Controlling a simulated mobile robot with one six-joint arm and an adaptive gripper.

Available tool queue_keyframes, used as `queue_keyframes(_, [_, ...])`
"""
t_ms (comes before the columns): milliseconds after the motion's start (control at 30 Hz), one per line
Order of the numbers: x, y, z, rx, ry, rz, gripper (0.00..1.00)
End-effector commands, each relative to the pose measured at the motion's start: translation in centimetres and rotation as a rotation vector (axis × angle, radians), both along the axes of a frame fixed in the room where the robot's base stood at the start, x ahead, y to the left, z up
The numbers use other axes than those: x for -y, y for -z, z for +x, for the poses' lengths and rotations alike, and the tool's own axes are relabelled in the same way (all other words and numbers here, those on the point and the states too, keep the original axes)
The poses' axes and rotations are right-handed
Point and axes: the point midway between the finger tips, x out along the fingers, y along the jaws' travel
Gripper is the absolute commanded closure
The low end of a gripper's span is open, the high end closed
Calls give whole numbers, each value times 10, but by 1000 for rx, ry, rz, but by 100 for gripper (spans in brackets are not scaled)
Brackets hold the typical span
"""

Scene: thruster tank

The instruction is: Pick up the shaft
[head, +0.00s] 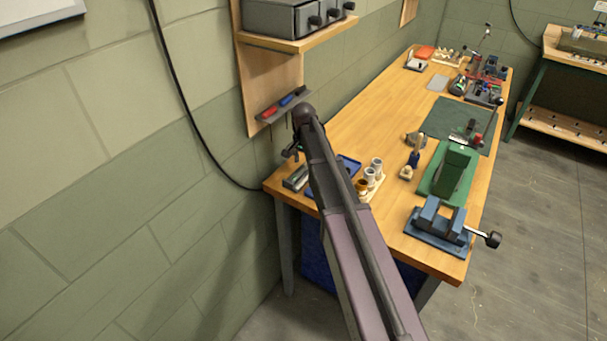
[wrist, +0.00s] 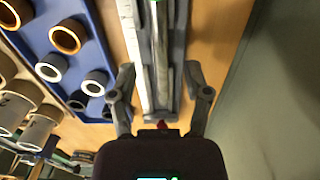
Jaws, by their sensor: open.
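A long silvery rod, which looks like the shaft (wrist: 159,45), lies in a narrow grey holder (wrist: 178,50) on the wooden bench. In the wrist view it runs up and down the picture, between my fingers, and its far end leaves the top edge. My gripper (wrist: 160,88) is open and empty, with one finger on each side of the holder. I cannot tell how far above the shaft the fingertips are. In the head view my gripper (head: 292,151) is over the bench's near left corner, partly hidden by my arm. The grey holder (head: 297,179) shows just below it.
A blue tray (wrist: 88,42) with several rings lies close left of the holder in the wrist view. The wall is close on the right. In the head view, white cups (head: 376,165), a green block (head: 453,172) and a blue vise (head: 438,222) stand farther right.

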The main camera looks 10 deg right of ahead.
Motion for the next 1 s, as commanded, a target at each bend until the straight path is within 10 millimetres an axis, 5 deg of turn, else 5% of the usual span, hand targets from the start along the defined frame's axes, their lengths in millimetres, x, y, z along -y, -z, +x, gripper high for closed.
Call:
queue_keyframes(300, [0,24,0,0,0,0,37])
queue_keyframes(1000, [0,25,0,0,0,0,37])
